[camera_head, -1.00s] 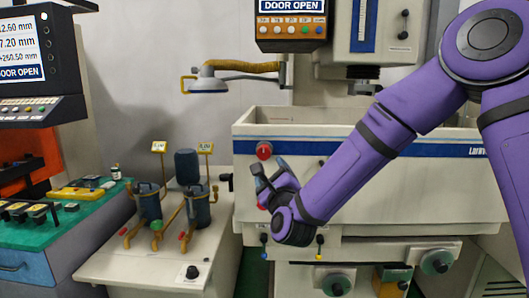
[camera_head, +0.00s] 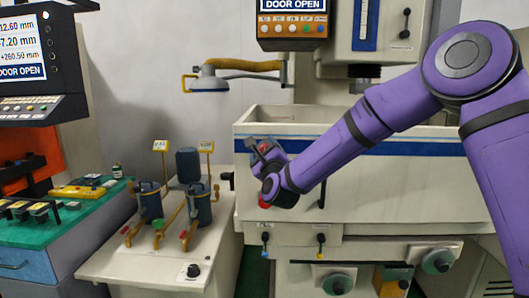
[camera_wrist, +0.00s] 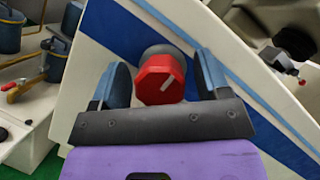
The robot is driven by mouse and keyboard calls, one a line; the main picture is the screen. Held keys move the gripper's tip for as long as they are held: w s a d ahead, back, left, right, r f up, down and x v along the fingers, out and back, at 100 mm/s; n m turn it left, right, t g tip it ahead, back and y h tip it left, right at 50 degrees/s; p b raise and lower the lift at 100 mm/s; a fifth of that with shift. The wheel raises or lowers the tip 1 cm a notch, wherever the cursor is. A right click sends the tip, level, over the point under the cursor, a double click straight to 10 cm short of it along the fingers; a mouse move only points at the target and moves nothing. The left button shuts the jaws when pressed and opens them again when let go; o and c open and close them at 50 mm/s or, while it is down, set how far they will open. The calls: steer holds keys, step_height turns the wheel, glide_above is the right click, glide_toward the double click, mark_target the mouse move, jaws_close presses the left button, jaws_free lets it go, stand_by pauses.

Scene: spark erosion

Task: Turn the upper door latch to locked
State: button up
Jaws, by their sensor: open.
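The upper door latch is a red knob with a pale pointer line; in the wrist view the latch (camera_wrist: 160,79) sits between the two fingers of my gripper (camera_wrist: 158,82). The fingers stand apart, with a gap visible on each side of the knob. In the head view my gripper (camera_head: 262,147) is at the left end of the white tank (camera_head: 400,185), at the blue stripe, and mostly covers the upper latch. A lower red knob (camera_head: 264,204) shows just below my wrist.
A lamp on a yellow hose (camera_head: 209,82) hangs above. Small blue and yellow levers (camera_head: 320,240) are under the tank. A control screen (camera_head: 24,48) is at far left.

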steer(key=shift+c, duration=0.3)
steer(key=c, duration=0.9)
steer(key=shift+n, duration=0.3)
steer(key=n+g+y, duration=0.1)
steer(key=n, duration=0.3)
steer(key=shift+g, duration=0.4)
steer(key=n+g, duration=0.2)
steer(key=n, duration=0.3)
steer(key=n+g, duration=0.1)
steer(key=n, duration=0.2)
steer(key=shift+a+n+h, duration=0.1)
steer(key=shift+n+h, duration=0.3)
steer(key=n, duration=0.1)
steer(key=n+g+h, duration=0.1)
steer(key=n, duration=0.1)
steer(key=shift+f+n+g+h, duration=0.15)
steer(key=shift+n+g+h, duration=0.15)
